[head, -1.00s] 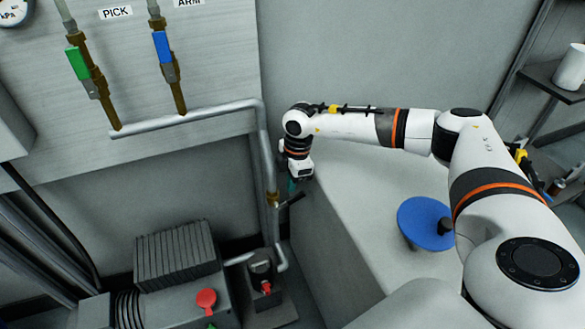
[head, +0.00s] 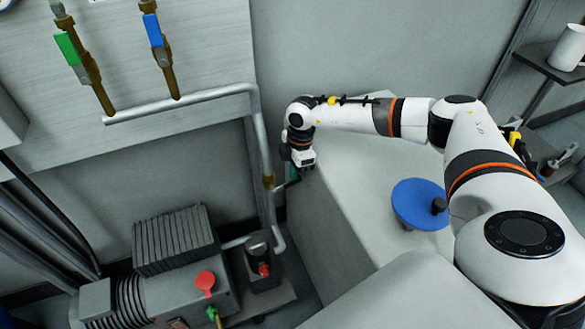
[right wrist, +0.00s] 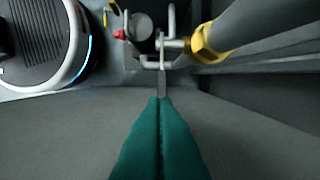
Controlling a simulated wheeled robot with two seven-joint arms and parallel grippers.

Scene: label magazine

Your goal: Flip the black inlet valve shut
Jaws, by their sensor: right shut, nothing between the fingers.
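The inlet valve is a brass fitting (head: 268,182) low on the grey vertical pipe, with a black lever (head: 286,186) sticking out to the right. My right gripper (head: 293,174) points down beside it, at the lever's outer end; its teal fingers are shut and empty. In the right wrist view the shut fingers (right wrist: 160,100) point at a thin grey strip (right wrist: 162,82), which looks like the lever. The brass fitting (right wrist: 207,45) lies ahead to the right. Whether fingertips and lever touch, I cannot tell. My left gripper is not in view.
A grey box-shaped bench with a blue disc (head: 421,204) stands right of the pipe. A pump with a red knob (head: 205,281) sits on the floor at lower left. Green (head: 67,48) and blue (head: 156,41) valve handles are on the wall panel. A mug (head: 568,47) stands on a shelf.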

